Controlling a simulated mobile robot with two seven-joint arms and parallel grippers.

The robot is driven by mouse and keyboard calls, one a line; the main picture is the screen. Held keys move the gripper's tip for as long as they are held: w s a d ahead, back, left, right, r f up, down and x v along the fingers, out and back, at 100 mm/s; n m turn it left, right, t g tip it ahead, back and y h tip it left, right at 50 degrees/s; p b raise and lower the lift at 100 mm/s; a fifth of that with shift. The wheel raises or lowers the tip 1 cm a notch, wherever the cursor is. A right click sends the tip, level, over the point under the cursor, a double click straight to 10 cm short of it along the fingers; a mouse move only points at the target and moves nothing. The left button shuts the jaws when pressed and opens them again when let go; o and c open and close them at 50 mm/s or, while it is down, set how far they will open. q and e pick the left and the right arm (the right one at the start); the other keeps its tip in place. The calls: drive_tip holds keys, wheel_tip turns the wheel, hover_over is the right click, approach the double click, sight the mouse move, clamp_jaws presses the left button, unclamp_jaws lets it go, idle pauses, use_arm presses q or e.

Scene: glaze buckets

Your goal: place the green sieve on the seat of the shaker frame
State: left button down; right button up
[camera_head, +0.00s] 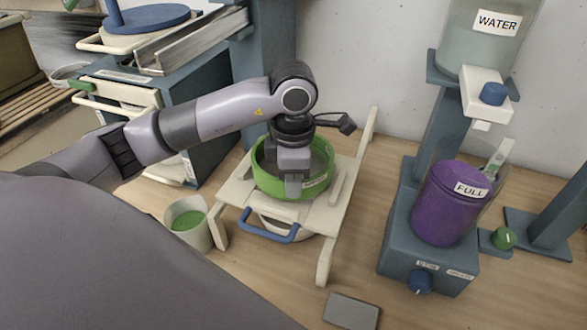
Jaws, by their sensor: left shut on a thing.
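The green sieve (265,181) is a round green-walled ring with a pale label on its wall. It shows at or just above the top of the cream shaker frame (234,195); I cannot tell whether it rests on the seat. My left gripper (293,186) points down and is shut on the sieve's near wall. The gripper and wrist hide part of the sieve's inside and far rim. The frame has a blue handle (268,228) at its front, and a pale bowl (285,222) shows under it. My right gripper is not in view.
A cup with green glaze (189,221) stands close to the frame's left leg. At right are a purple container marked FULL (446,205) on a blue-grey stand and a water tank (488,45). A grey slab (351,311) lies in front. Table between frame and stand is clear.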

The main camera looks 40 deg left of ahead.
use_arm(q)
drive_tip(key=shift+f, duration=0.35)
drive_tip(key=shift+f+b, duration=0.6)
drive_tip(key=c, duration=1.1)
unclamp_jaws()
drive_tip(key=shift+r, duration=0.1)
drive_tip(key=shift+r+b, duration=0.3)
drive_tip(key=shift+r, duration=3.25)
drive_tip(key=shift+s, duration=0.1)
